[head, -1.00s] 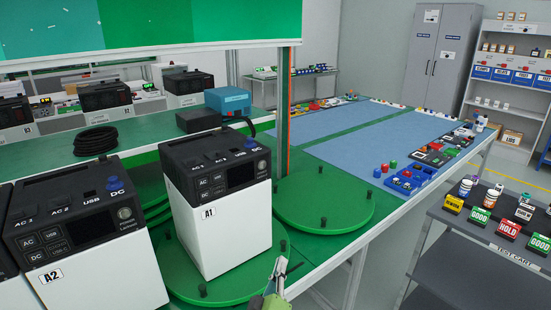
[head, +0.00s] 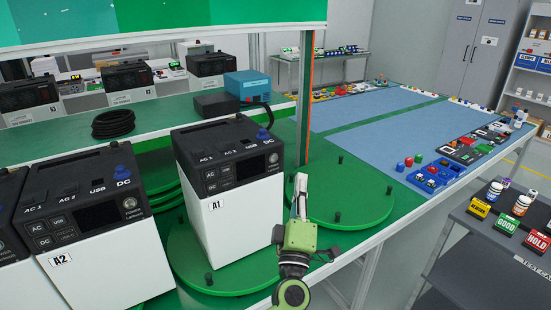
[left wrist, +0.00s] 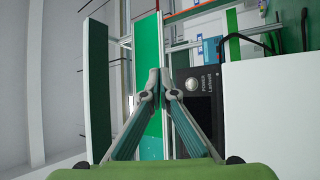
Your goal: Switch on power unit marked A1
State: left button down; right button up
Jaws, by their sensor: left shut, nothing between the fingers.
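The power unit A1 (head: 240,205) is a white box with a black top and sloped control panel. It stands upright on a green round turntable (head: 208,280). A round silver button (head: 272,158) is at the right of its panel, below a blue knob (head: 263,134). My left gripper (head: 300,182) is shut and empty, just right of the unit's front, apart from the button in the picture. In the left wrist view, the shut fingertips (left wrist: 160,77) are left of the silver button (left wrist: 192,83) and black panel. My right gripper is not in view.
Unit A2 (head: 100,270) stands close on the left. A second green turntable (head: 345,200) is empty on the right, with a post (head: 305,110) behind it. A black cable coil (head: 113,124) lies behind. A test cart (head: 480,225) stands at the right.

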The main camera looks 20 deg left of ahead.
pick_arm(q)
jog(key=shift+w, duration=0.1)
jog(key=b, duration=0.2)
send_near(280, 151)
jog(key=w+d+r, duration=0.1)
jog(key=w+r, duration=0.1)
jog(key=w, duration=0.1)
jog(key=shift+w+a, duration=0.45)
jog(key=shift+w, duration=0.1)
dwell(0.9)
jog(key=shift+w+a, duration=0.25)
jog(key=shift+a, duration=0.1)
jog(key=shift+w+a+r, duration=0.1)
jog(key=shift+w+a, duration=0.1)
jog(key=shift+a, duration=0.05)
dwell(0.8)
jog(key=shift+s+d, duration=0.1)
jog(key=shift+s+d+p, duration=0.3)
jog(key=shift+s+d, duration=0.1)
jog(key=shift+d, duration=0.1)
